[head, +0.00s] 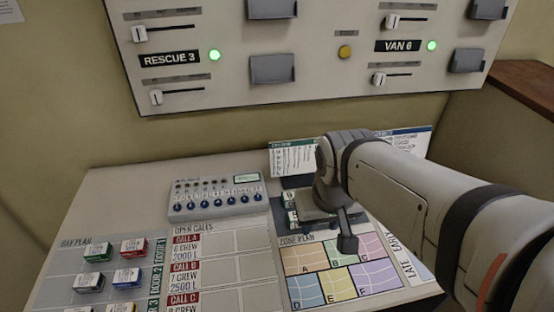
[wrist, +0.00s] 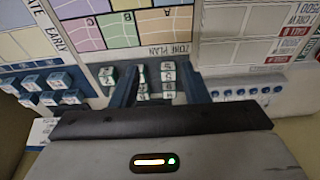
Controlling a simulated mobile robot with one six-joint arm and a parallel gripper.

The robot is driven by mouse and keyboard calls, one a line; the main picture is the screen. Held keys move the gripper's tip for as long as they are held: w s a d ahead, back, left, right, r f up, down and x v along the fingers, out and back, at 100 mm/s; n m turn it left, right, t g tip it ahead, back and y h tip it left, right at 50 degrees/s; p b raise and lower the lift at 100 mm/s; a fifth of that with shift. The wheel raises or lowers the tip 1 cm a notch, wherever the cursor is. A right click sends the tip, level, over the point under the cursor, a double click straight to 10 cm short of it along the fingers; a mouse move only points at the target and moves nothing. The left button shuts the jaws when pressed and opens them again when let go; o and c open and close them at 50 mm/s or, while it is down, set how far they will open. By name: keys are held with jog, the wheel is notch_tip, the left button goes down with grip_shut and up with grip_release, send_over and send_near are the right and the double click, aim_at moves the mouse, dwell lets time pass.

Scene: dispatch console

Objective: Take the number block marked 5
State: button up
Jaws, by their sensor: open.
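Small white-topped, green-sided number blocks stand on a dark tray; some show left of my arm in the head view (head: 290,199). In the wrist view, a column of these blocks (wrist: 168,77) lies between my gripper's fingers, towards the right finger. Another block (wrist: 107,76) stands outside the left finger. The marks are small and upside down there; the top block of the column (wrist: 168,67) looks like a 5, but I cannot be sure. My gripper (wrist: 160,73) is open over the tray, with nothing clearly held. My arm hides much of the tray in the head view.
The zone plan (head: 331,262) lies in front of the tray. A knob panel (head: 217,197) stands to its left. Several blue blocks (wrist: 45,88) stand at the left of the wrist view. The bay plan (head: 75,262) holds coloured blocks. An upright switch panel (head: 320,75) rises behind.

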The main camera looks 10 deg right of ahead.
jog(key=shift+o, duration=0.7)
jog(key=shift+w, duration=0.35)
jog(key=shift+o, duration=1.4)
jog(key=shift+g, duration=0.5)
jog(key=w, duration=0.1)
jog(key=w+a+f, duration=0.1)
jog(key=w, duration=0.1)
jog(key=w+p, duration=0.1)
jog(key=w, duration=0.1)
jog(key=shift+w+a+f, duration=0.15)
jog(key=shift+f, duration=0.05)
jog(key=shift+g, duration=0.8)
jog(key=w+f, duration=0.2)
jog(key=w+f+p, duration=0.1)
jog(key=w, duration=0.2)
jog(key=w+f, duration=0.2)
jog(key=shift+w+f, duration=0.3)
jog(key=shift+w, duration=0.1)
jog(key=shift+w+f, duration=0.2)
jog(key=shift+f, duration=0.5)
jog(key=shift+f+p, duration=0.45)
jog(key=shift+f, duration=3.05)
